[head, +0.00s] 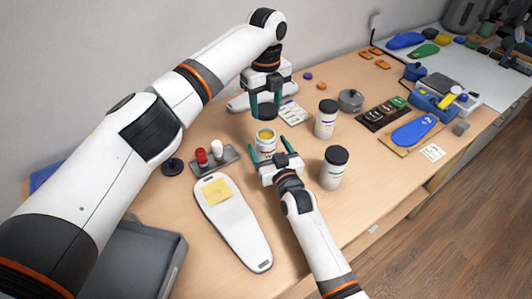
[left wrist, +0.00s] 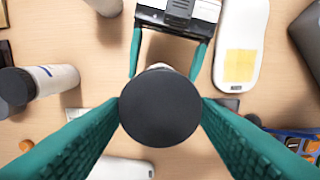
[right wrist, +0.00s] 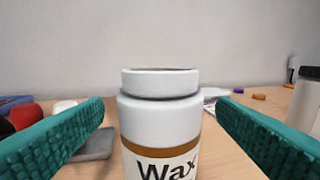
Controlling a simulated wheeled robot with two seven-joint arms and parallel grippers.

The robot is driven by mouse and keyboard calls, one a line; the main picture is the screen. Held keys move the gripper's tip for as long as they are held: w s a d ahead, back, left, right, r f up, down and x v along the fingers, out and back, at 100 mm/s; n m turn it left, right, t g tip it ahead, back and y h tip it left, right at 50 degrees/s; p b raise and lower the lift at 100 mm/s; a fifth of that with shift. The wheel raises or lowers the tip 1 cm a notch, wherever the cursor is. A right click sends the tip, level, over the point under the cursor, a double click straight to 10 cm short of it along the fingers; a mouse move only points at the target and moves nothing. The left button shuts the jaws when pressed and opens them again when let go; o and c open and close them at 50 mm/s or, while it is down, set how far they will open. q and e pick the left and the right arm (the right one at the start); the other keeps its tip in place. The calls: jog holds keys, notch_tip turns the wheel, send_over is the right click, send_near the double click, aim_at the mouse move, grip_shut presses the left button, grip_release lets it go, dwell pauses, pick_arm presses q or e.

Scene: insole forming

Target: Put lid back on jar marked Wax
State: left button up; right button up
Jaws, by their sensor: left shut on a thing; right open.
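The jar marked Wax (right wrist: 160,125) stands upright and uncapped, with a white body and a brown label band. In the head view the open jar (head: 266,137) shows yellow content. My left gripper (head: 265,110) is shut on a round black lid (left wrist: 160,107), held above the jar's mouth and apart from it in the head view. In the left wrist view the lid hides most of the jar. My right gripper (head: 268,158) is open, with its fingers on either side of the jar; in the right wrist view (right wrist: 160,130) gaps show between fingers and jar.
Two black-lidded jars (head: 326,120) (head: 334,170) stand to the right. A white insole with a yellow note (head: 235,225) lies in front left. A grey rack with red and white bottles (head: 215,161) is left of the jar. A grey pot (head: 350,100) stands farther right.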

jog(key=shift+x, duration=1.1)
jog(key=shift+c, duration=0.3)
jog(key=c, duration=1.4)
pick_arm(q)
send_over(266, 137)
jog(key=shift+f, duration=2.45)
jog(key=shift+f, duration=0.9)
jog(key=shift+f, duration=0.5)
